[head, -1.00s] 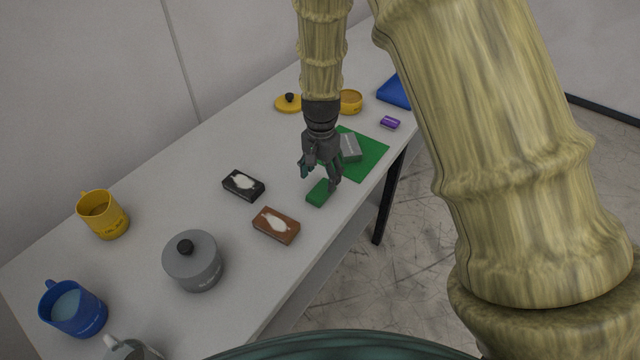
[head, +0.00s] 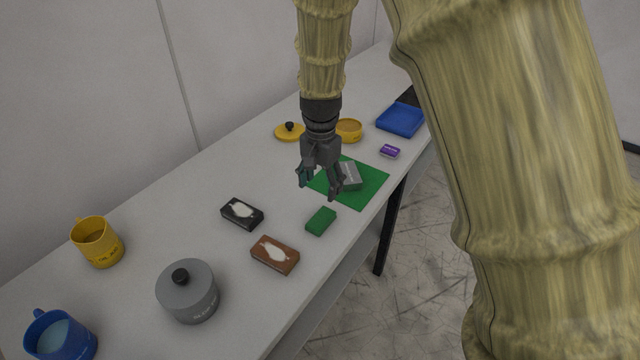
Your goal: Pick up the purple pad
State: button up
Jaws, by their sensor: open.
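The purple pad (head: 390,151) is a small block lying on the white table near its right edge, between the green mat and the blue tray. My gripper (head: 320,192) is open and empty, pointing down. In the picture it is to the left of and nearer than the purple pad, over the near left part of the green mat. It is clearly apart from the pad. The pad is fully in view.
A grey block (head: 350,176) lies on the green mat (head: 370,187). A green block (head: 321,221), black box (head: 242,213) and brown box (head: 274,255) lie nearer. A yellow bowl (head: 349,130), yellow lid (head: 289,132) and blue tray (head: 401,120) are farther back. A grey pot (head: 188,292) stands in front.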

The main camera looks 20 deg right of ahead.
aim_at(389, 151)
jog(key=z, duration=1)
